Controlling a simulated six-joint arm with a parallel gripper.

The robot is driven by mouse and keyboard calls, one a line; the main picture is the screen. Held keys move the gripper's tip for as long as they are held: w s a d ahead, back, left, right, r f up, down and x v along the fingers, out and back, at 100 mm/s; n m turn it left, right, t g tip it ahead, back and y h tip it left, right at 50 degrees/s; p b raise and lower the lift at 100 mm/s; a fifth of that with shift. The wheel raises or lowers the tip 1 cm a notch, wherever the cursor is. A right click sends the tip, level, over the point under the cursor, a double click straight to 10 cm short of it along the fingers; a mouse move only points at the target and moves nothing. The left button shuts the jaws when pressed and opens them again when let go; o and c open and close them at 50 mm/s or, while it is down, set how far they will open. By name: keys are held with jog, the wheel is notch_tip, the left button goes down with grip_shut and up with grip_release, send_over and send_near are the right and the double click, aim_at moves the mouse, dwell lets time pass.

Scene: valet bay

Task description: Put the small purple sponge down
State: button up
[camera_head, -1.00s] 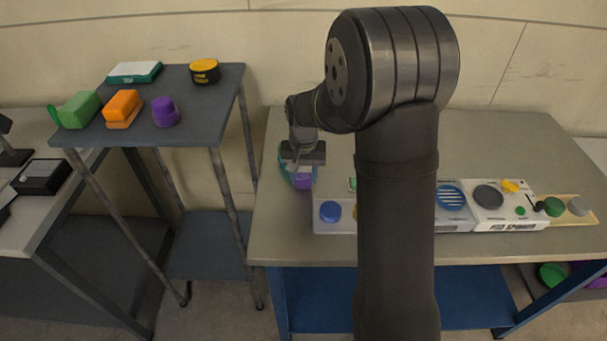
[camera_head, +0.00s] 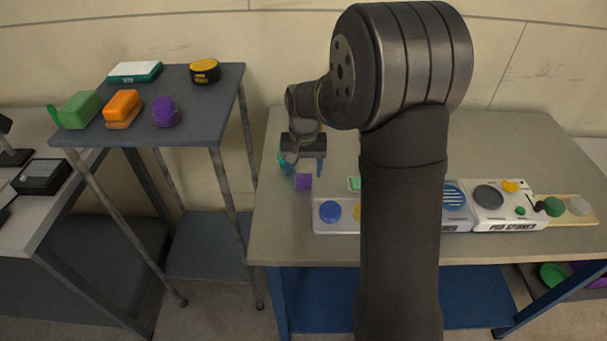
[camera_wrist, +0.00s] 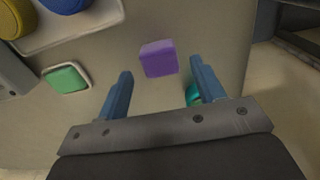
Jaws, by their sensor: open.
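The small purple sponge (camera_head: 303,181) is a purple block resting on the table at the left, just left of the white tray. It also shows in the wrist view (camera_wrist: 158,58), beyond and between my two blue fingertips. My gripper (camera_head: 304,170) is open and empty, just behind the sponge in the head view. In the wrist view my gripper (camera_wrist: 160,78) has its fingers spread wide, and neither finger touches the sponge.
A teal object (camera_wrist: 194,95) lies by the right finger, partly hidden. A green pad (camera_wrist: 67,78) and a white tray (camera_head: 322,222) with a blue round piece (camera_head: 330,211) are nearby. A grey side stand (camera_head: 205,118) holds several colored items.

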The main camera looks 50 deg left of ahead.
aim_at(304, 177)
notch_tip(304, 177, up, 10)
jog(key=shift+f, duration=0.25)
notch_tip(304, 177, down, 12)
jog(key=shift+f, duration=0.1)
notch_tip(304, 177, up, 2)
jog(key=shift+r, duration=0.95)
